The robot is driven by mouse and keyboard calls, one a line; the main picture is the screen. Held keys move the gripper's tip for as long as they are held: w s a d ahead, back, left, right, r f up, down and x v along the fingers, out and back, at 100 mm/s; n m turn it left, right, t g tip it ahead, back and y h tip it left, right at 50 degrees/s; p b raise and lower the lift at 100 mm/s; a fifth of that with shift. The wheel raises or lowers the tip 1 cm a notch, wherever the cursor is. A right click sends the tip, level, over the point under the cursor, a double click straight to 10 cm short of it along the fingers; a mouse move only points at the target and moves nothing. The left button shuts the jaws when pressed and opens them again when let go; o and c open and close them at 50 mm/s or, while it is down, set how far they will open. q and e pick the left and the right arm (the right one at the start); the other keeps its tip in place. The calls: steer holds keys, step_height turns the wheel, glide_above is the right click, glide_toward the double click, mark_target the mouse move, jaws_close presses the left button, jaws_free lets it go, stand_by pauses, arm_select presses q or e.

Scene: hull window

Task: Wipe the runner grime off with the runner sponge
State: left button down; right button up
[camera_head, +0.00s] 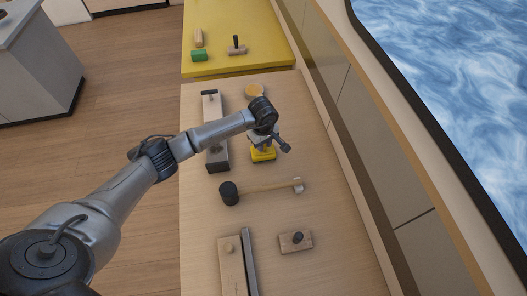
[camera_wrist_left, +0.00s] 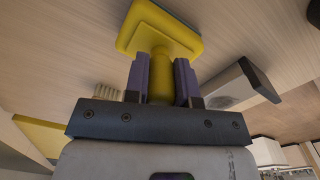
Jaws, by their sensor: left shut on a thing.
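My left gripper (camera_head: 263,143) is shut on the handle of a yellow sponge (camera_head: 263,154), beside the right side of a long pale runner (camera_head: 212,122). In the left wrist view the two fingers (camera_wrist_left: 161,82) clasp the yellow stem, and the broad sponge pad (camera_wrist_left: 155,28) lies beyond them. Whether the pad touches the bench is unclear. The runner has a dark end block and also shows in the left wrist view (camera_wrist_left: 232,88). A faint dark smudge, possibly the grime (camera_wrist_left: 222,102), is on its face. My right gripper is out of view.
A black-headed mallet (camera_head: 229,193) lies nearer on the bench (camera_head: 200,225). A knobbed wooden block (camera_head: 295,241) and a board with a metal bar (camera_head: 250,262) are at the near end. A round wooden item (camera_head: 255,90) stands behind my gripper. A yellow surface (camera_head: 220,63) holds small blocks.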

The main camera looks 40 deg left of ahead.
arm_select(q)
steer(key=shift+r+p, duration=1.9)
steer(key=shift+r, duration=1.45)
steer(key=shift+r, duration=0.1)
steer(key=shift+r+p, duration=1.45)
steer(key=shift+r, duration=1)
